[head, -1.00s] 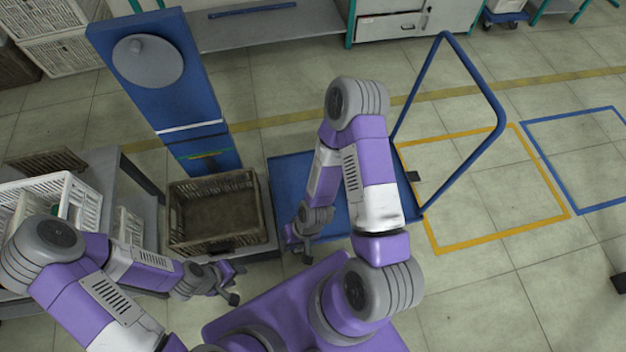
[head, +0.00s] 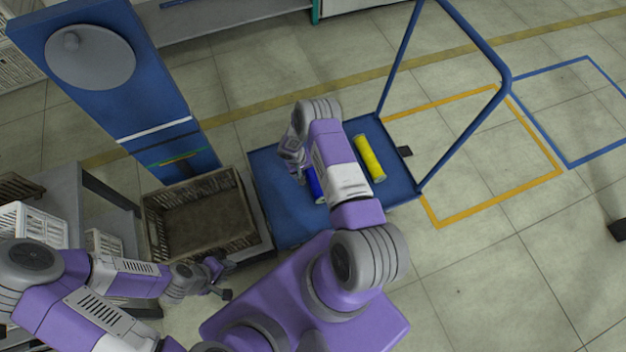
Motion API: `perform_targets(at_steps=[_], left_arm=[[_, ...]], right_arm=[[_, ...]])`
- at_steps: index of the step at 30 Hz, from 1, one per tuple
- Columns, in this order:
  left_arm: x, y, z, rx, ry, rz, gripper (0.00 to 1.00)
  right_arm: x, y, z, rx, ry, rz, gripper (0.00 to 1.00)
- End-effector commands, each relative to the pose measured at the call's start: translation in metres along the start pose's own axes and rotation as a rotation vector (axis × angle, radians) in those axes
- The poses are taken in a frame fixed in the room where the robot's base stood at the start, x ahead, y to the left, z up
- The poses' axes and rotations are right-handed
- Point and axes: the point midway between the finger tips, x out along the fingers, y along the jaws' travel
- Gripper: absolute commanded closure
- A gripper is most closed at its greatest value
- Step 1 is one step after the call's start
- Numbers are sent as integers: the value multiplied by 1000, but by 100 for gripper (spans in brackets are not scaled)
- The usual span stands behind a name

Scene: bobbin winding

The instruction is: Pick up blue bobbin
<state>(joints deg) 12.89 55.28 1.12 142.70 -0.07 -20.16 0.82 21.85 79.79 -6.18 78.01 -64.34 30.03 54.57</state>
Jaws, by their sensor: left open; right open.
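The blue bobbin (head: 315,186) lies on the blue platform cart (head: 285,222) and is partly hidden by my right arm. A yellow bobbin (head: 369,158) lies on the same cart, to the right of my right arm. My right gripper (head: 299,178) is open and is just left of the blue bobbin in the picture; whether it touches it I cannot tell. My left gripper (head: 226,279) is open and empty, in front of the brown crate, away from both bobbins.
An empty brown crate (head: 152,233) stands left of the cart. A blue post (head: 150,112) with a grey disc rises behind it. White crates (head: 32,222) sit on a shelf at left. The cart's blue handle (head: 470,35) rises at right. Open floor lies at right.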

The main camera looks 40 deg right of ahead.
Motion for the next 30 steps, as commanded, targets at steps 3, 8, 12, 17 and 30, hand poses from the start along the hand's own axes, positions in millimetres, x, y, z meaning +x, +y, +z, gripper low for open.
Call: perform_targets(at_steps=[3,8,12,17,30], left_arm=[[5,-2,0,0,0,0,57],[12,-4,-1,0,0,0,57],[20,-7,-1,0,1,0,57],[32,-12,-2,0,0,0,57],[35,-13,-2,0,0,0,57]], right_arm=[[11,10,-9,13,17,41,14],[29,11,-10,15,19,45,14],[46,8,-7,13,18,44,14],[71,4,-3,15,18,44,14],[81,5,-4,13,20,42,23]])
